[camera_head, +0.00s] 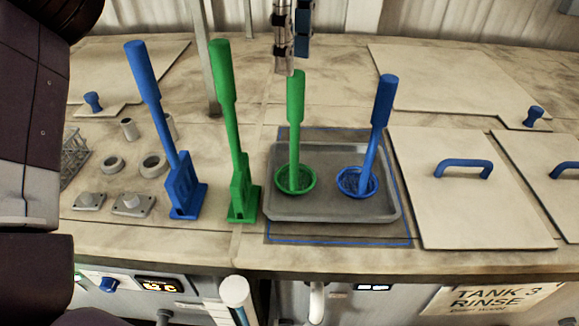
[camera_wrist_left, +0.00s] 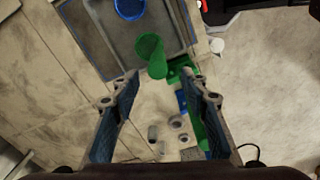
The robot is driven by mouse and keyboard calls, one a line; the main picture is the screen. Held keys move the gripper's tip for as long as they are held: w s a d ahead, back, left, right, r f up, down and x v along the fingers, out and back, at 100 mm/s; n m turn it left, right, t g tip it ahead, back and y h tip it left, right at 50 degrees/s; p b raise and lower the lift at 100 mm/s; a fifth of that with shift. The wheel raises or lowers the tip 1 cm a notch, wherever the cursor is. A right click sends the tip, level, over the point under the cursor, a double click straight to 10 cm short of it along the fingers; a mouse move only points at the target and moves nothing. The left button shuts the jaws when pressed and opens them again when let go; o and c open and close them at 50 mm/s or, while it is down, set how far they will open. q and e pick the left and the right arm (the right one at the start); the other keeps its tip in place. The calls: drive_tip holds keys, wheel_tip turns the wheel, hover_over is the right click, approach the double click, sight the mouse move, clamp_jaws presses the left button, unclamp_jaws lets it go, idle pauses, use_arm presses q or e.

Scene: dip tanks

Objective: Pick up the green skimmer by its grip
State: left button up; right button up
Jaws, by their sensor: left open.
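The green skimmer stands upright in a grey tray (camera_head: 330,211), with its round mesh bowl (camera_head: 296,180) on the tray floor and its grip (camera_head: 295,95) pointing up. My left gripper (camera_head: 291,72) hangs from above, just over the top of that grip. In the left wrist view, the jaws (camera_wrist_left: 159,73) are apart and empty, and the green grip (camera_wrist_left: 158,68) shows near the gap between the fingertips. I cannot tell whether they touch. My right gripper is not in view.
A blue skimmer (camera_head: 383,100) leans in the same tray, to the right. A taller green tool (camera_head: 224,80) and a blue tool (camera_head: 143,70) stand in holders on the left. Lids with blue handles (camera_head: 463,168) lie on the right. Small grey parts (camera_head: 133,203) sit at the left.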

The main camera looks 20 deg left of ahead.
sight(294, 98)
use_arm(q)
drive_tip(key=f, duration=0.1)
drive_tip(key=f+b, duration=0.1)
drive_tip(key=f, duration=0.1)
drive_tip(key=shift+w+a+f, duration=0.15)
drive_tip(key=shift+w+a, duration=0.05)
drive_tip(key=shift+w, duration=0.1)
wheel_tip(294, 98, down, 2)
drive_tip(key=shift+s+d+f, duration=0.1)
drive_tip(key=shift+s+f, duration=0.05)
drive_tip(key=shift+f+p, duration=0.3)
drive_tip(key=shift+f, duration=1.4)
drive_tip(key=shift+d, duration=0.1)
clamp_jaws()
drive_tip(key=shift+r, duration=0.1)
